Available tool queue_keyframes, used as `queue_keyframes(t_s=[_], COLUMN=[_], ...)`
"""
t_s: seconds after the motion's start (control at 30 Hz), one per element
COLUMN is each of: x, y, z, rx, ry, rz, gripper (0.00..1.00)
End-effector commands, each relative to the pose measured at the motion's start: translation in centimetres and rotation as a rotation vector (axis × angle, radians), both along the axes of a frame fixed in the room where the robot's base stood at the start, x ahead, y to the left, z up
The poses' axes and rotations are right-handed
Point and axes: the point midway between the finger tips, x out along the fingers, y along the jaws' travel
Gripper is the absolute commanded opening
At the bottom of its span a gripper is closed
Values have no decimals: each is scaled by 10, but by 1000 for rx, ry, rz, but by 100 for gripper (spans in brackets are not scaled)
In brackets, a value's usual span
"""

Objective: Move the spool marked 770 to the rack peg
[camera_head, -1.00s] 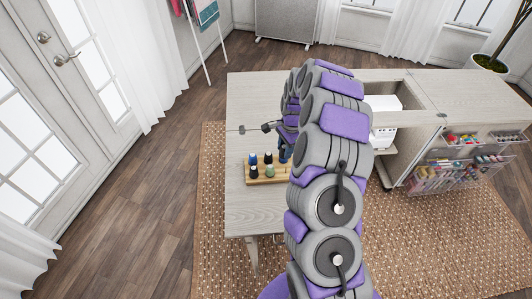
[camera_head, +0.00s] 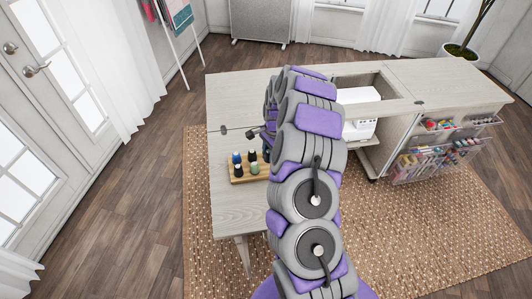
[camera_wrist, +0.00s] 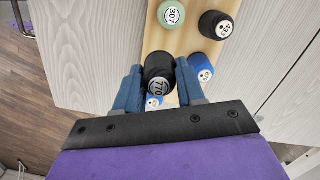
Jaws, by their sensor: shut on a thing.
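In the wrist view, the black spool marked 770 (camera_wrist: 159,76) sits between the two blue fingers of my gripper (camera_wrist: 158,84). The gripper is shut on it. The spool is over or on the light wooden rack (camera_wrist: 162,36); whether its base touches the rack, I cannot tell. In the head view the rack (camera_head: 237,179) stands on the table with two black spools, a blue one and a green one. Their labels are unreadable there. My arm hides most of the gripper and the rack's right end. I cannot make out a free peg.
In the wrist view, a green spool marked 307 (camera_wrist: 171,14), another black spool (camera_wrist: 216,25) and a blue spool (camera_wrist: 200,68) stand close by. A white machine (camera_head: 360,128) sits in the cabinet opening. The table's front left (camera_head: 232,212) is clear.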

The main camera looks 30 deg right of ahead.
Motion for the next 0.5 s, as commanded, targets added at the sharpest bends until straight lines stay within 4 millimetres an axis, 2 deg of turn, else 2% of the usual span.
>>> queue_keyframes(t_s=[0.13, 0.5], x=[0, 0], y=[-4, 10], z=[1, 2], rx=[1, -15], ry=[0, -1], rz=[-2, 1], gripper=[10, 10])
